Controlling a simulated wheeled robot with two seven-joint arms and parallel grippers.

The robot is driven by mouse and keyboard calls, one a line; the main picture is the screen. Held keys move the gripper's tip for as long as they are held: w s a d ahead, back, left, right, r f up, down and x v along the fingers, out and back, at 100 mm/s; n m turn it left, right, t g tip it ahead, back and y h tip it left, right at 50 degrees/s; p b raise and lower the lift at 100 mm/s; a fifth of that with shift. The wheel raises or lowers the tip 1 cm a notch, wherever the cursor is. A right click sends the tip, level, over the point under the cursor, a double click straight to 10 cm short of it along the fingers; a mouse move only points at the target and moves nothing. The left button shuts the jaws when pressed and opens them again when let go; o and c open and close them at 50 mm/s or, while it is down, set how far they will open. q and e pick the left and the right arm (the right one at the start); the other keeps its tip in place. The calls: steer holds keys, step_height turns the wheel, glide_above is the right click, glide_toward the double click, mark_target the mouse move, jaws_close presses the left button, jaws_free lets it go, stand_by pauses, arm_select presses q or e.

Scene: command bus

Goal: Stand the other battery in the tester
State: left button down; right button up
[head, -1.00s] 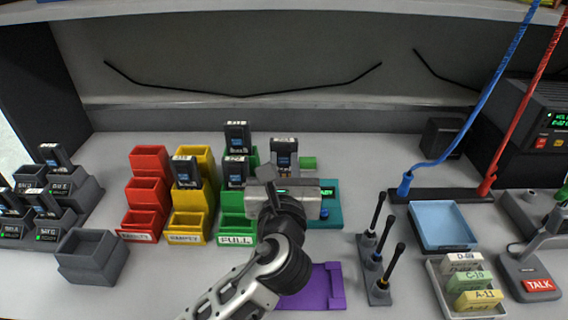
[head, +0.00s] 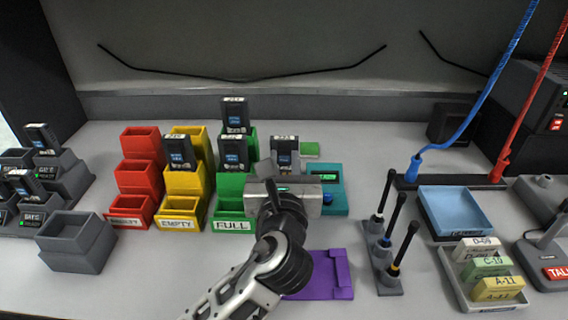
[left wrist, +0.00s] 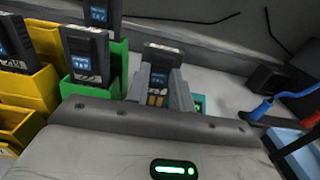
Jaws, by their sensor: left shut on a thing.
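My left gripper (head: 285,165) is shut on a dark battery (head: 284,148) with a white top label and blue face. In the left wrist view the battery (left wrist: 158,75) stands roughly upright between the finger pads, gold contacts low on its face. The teal tester (head: 338,200) is behind and right of my gripper, its green display lit. My gripper hides its left part, so I cannot tell whether the battery touches it. Two more batteries stand in green bins, one at the back (head: 235,112), one nearer (head: 233,150). My right gripper is not in view.
Red bins (head: 140,178) and yellow bins (head: 183,185), one holding a battery (head: 179,153), stand left. Grey charger bays (head: 70,175) and an empty grey box (head: 77,242) are further left.

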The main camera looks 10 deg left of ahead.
mark_target(284, 166)
arm_select(q)
steer(key=shift+f+b, duration=0.75)
steer(key=shift+f, duration=0.5)
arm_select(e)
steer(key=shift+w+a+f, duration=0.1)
arm_select(q)
steer(key=shift+f, duration=0.1)
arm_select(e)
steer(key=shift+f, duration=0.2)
arm_select(q)
steer(key=shift+f, duration=0.15)
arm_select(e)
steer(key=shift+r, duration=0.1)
arm_select(q)
steer(key=c, duration=1.1)
jaws_free()
steer(key=shift+f, duration=0.1)
steer(key=shift+c, duration=0.2)
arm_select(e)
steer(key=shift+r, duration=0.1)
